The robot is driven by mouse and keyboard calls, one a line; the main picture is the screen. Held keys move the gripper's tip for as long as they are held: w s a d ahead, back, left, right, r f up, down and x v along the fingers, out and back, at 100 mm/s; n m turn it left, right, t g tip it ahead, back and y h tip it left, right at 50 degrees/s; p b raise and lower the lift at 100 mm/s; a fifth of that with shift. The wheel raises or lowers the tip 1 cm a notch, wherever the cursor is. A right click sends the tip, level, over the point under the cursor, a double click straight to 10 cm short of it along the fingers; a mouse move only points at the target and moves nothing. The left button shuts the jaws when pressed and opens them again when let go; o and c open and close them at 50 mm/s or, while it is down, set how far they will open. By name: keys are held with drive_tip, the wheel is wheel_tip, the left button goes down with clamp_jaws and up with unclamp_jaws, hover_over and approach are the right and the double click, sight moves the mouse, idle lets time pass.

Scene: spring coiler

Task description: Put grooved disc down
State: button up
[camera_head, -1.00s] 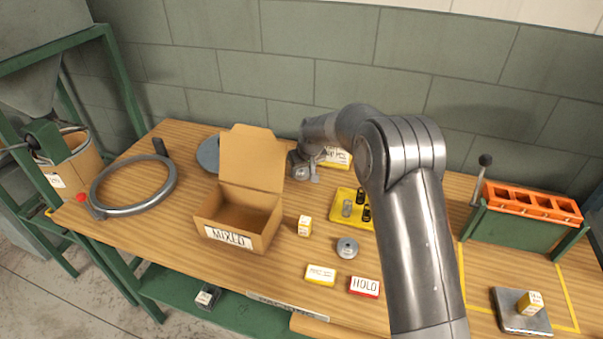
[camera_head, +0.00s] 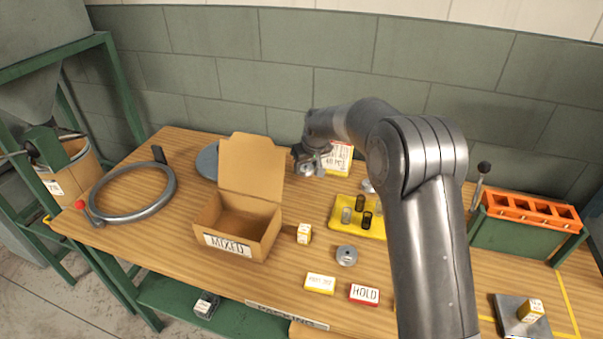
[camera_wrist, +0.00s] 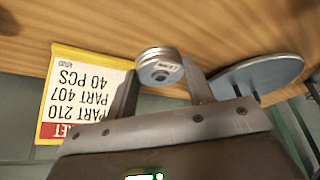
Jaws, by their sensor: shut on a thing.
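My gripper (camera_wrist: 160,82) is shut on a small grey grooved disc (camera_wrist: 159,63), which sits between the two fingers in the wrist view. In the head view my gripper (camera_head: 308,167) is at the back of the table, between the open cardboard box and the yellow card. The held disc is hard to make out there. Whether it touches the table cannot be told. A similar grey disc (camera_head: 346,255) with a centre hole lies on the table in front of the yellow tray.
A box marked MIXED (camera_head: 230,243) stands open at left. A yellow tray (camera_head: 357,230) holds small cylinders. A yellow-edged card (camera_head: 341,158) stands behind the gripper. A large grey round plate (camera_head: 207,161) lies behind the box; it shows in the wrist view (camera_wrist: 258,76).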

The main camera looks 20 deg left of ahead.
drive_tip(key=d+r, duration=0.6)
drive_tip(key=d, duration=0.5)
drive_tip(key=w+d+m+t+h, duration=0.1)
drive_tip(key=w+d+m, duration=0.15)
drive_tip(key=d, duration=0.75)
drive_tip(key=w+d+m+h, duration=0.1)
drive_tip(key=d+m, duration=0.2)
drive_tip(key=d, duration=0.7)
drive_tip(key=f, duration=0.4)
drive_tip(key=d+f, duration=0.1)
drive_tip(key=f, duration=0.1)
drive_tip(key=shift+w+f, duration=0.1)
drive_tip(key=shift+w, duration=0.1)
drive_tip(key=shift+f, duration=2.35)
drive_tip(key=o, duration=1.2)
drive_tip(key=shift+f, duration=0.15)
drive_tip(key=shift+c, duration=0.2)
